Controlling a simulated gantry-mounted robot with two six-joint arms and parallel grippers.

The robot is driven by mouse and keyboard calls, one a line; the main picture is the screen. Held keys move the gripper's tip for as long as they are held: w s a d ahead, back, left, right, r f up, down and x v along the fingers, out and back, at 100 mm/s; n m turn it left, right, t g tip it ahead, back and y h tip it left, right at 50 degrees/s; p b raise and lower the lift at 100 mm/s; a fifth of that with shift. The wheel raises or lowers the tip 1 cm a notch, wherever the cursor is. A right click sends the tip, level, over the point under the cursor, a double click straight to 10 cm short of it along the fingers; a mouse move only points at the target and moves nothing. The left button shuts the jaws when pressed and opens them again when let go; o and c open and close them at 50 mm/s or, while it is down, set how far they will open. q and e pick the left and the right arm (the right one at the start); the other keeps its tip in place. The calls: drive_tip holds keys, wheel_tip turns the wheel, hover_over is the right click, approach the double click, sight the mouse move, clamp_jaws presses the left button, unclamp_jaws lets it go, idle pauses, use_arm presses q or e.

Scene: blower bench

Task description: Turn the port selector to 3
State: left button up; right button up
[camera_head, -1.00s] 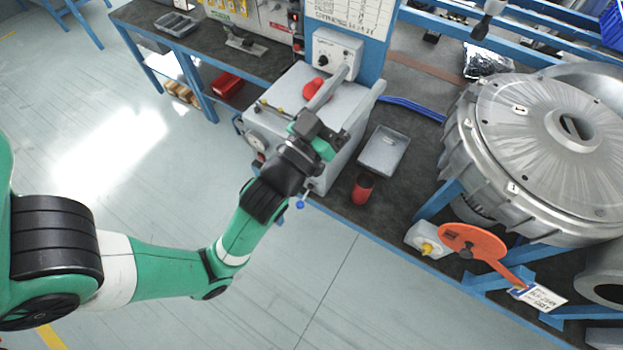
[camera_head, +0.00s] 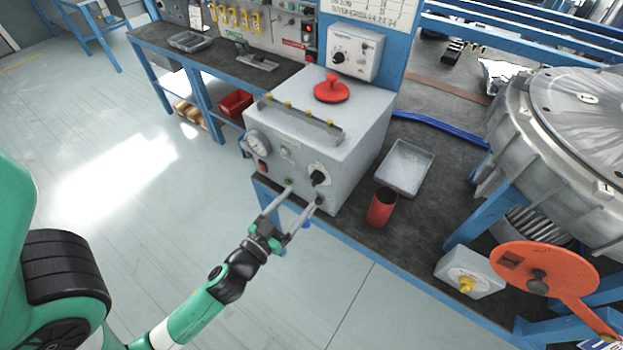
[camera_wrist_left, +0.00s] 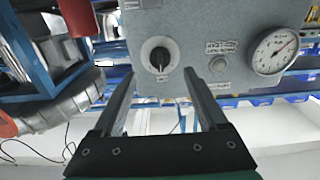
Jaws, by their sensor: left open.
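The grey bench box (camera_head: 355,115) has a black knob on a white round dial (camera_head: 320,175), which looks like the port selector. In the left wrist view this knob (camera_wrist_left: 159,57) stands just beyond the fingertips and roughly between them; its dial marks are too small to read. My left gripper (camera_head: 304,197) is open and empty, in front of and slightly below the knob. Its two fingers also show in the left wrist view (camera_wrist_left: 158,77), apart from the knob. My right gripper is out of view.
A pressure gauge (camera_head: 258,143) is on the same front panel, and a red handle (camera_head: 331,89) is on top. A red cup (camera_head: 381,206) and a grey tray (camera_head: 404,167) stand to the right. A white box with a yellow knob (camera_head: 466,285) sits near the bench edge.

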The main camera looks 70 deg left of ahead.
sight(313, 184)
use_arm(q)
drive_tip(key=p+x, duration=0.2)
drive_tip(key=x, duration=0.4)
drive_tip(key=shift+w+a+r, duration=0.1)
drive_tip(key=shift+w+a, duration=0.1)
drive_tip(key=shift+w, duration=0.05)
drive_tip(key=shift+w+a, duration=0.2)
drive_tip(key=shift+w, duration=0.05)
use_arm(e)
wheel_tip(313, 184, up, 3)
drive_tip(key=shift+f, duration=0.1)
use_arm(q)
clamp_jaws()
